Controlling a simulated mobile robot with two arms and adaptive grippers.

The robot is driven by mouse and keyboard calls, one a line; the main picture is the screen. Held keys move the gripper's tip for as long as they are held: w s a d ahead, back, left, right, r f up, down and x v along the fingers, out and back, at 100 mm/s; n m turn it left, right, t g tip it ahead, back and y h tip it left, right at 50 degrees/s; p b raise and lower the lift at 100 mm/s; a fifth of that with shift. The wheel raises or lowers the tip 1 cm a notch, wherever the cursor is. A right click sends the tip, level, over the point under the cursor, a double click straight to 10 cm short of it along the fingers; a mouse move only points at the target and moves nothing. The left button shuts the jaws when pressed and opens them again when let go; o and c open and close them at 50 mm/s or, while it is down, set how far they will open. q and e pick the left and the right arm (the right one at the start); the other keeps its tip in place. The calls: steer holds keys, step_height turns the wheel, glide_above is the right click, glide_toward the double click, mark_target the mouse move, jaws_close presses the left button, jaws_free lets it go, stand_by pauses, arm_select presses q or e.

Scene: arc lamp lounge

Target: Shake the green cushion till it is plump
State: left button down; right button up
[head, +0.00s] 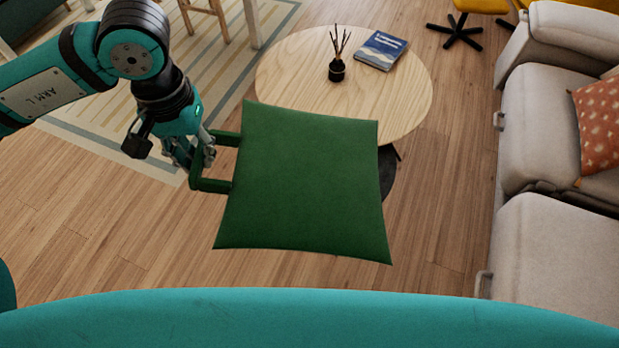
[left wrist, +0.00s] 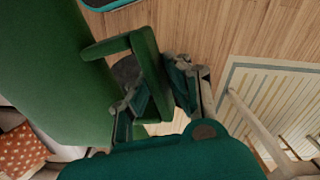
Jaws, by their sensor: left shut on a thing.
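The green cushion (head: 305,185) is square and hangs in the air in the middle of the head view, its broad face toward me. A green loop handle (head: 208,185) sticks out from its left edge. My left gripper (head: 203,152) is shut on this handle. In the left wrist view the cushion (left wrist: 50,75) fills the left side, and the gripper's fingers (left wrist: 155,97) close around the handle bar (left wrist: 151,75). The right gripper is not in view.
A round wooden table (head: 285,75) stands behind the cushion, with a dark reed diffuser (head: 337,70) and a blue book (head: 381,51) on it. A light sofa (head: 550,110) with an orange patterned cushion (head: 600,125) is at the right. Wooden floor (head: 100,230) at left is clear.

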arm_select(q)
step_height(320, 180, down, 5)
stand_by(1.1)
steer(key=shift+d, duration=0.15)
step_height(320, 180, up, 8)
steer(key=shift+w+f, duration=0.15)
steer(key=shift+f, duration=0.1)
step_height(320, 180, down, 8)
steer(key=shift+r, duration=0.35)
stand_by(0.4)
